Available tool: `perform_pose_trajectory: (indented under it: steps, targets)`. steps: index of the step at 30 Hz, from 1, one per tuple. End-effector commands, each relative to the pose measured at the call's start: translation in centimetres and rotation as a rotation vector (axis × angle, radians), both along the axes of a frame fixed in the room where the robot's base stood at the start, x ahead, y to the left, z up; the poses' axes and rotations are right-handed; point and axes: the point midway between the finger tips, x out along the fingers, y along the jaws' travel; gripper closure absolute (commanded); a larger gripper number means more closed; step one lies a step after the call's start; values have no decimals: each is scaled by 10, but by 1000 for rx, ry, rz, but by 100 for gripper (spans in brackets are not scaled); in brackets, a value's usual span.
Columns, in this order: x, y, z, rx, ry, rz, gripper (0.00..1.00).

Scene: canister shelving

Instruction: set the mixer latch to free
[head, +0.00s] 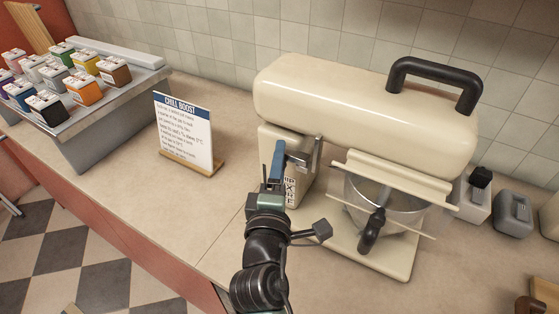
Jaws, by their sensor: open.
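The cream mixer (345,92) stands on the counter at the right of centre, with its head lying level over a metal bowl (385,205). A blue-handled lever (279,158), which looks like the latch, stands nearly upright at the mixer's left side, beside a grey metal bracket (315,158). Dark lettering (292,188) runs down the mixer body behind it, partly hidden and too small to read surely. My gripper (273,182) is open at the lower part of the blue lever. The wrist hides the lever's lower end, and I cannot tell whether the fingers touch it.
A black handle (435,78) rises from the mixer head. A sign (184,132) stands left of my arm. A metal rack (115,108) holds several coloured canisters at the left. Small grey containers (512,213) stand right of the mixer. The counter between sign and mixer is clear.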

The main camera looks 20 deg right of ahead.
Motion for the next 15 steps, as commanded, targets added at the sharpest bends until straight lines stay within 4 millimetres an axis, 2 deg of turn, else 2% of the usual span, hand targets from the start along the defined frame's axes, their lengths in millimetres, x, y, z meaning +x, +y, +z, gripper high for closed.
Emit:
perform_pose_trajectory:
  steps: [4, 5, 12, 14, 15]
  targets:
    - [0, 0, 0, 0, 0, -1, 41]
    - [0, 0, 0, 0, 0, -1, 45]
    - [0, 0, 0, 0, 0, -1, 88]
    - [0, 0, 0, 0, 0, -1, 99]
    - [0, 0, 0, 0, 0, -1, 100]
